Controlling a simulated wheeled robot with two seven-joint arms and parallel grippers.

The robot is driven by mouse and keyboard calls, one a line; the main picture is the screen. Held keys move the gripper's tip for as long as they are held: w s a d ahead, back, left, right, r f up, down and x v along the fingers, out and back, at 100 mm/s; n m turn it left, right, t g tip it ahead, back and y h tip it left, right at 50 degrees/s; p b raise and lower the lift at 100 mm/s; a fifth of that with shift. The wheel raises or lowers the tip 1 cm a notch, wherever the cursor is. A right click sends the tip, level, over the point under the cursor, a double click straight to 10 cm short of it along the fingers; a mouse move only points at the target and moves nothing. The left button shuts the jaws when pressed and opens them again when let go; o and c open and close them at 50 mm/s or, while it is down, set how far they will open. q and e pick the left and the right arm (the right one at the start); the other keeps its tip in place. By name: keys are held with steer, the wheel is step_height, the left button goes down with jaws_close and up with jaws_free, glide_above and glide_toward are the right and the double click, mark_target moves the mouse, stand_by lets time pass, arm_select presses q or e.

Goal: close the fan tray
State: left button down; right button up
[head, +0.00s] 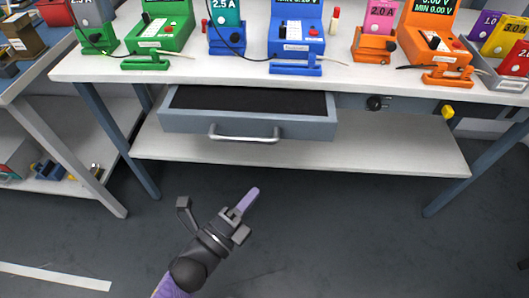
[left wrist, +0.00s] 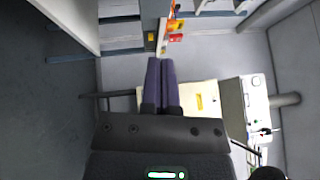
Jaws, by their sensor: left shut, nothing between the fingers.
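A grey drawer-like tray (head: 170,122) hangs under the white bench top and is pulled out toward me. Its inside is dark, and its front has a silver bar handle (head: 244,137). I take it as the fan tray, since no other open tray shows. My left gripper (head: 253,195) is below and in front of the handle, apart from it, over the floor. Its fingers are shut and empty. In the left wrist view the two shut fingers (left wrist: 161,78) point away, side by side; I cannot make out the tray there. My right gripper is not in view.
The white bench top (head: 225,80) carries green, blue and orange testers along its back. A lower shelf (head: 380,153) spans between blue legs. A black knob (head: 375,103) is right of the tray. Another bench (head: 35,65) stands at left. Open floor lies in front.

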arm_select(q)
steer(key=w+d+r+b, duration=0.1)
steer(key=w+d+b, duration=0.1)
steer(key=w, duration=0.7)
steer(key=shift+w+d+r, duration=0.2)
steer(key=shift+w+d, duration=0.05)
steer(key=shift+d, duration=0.2)
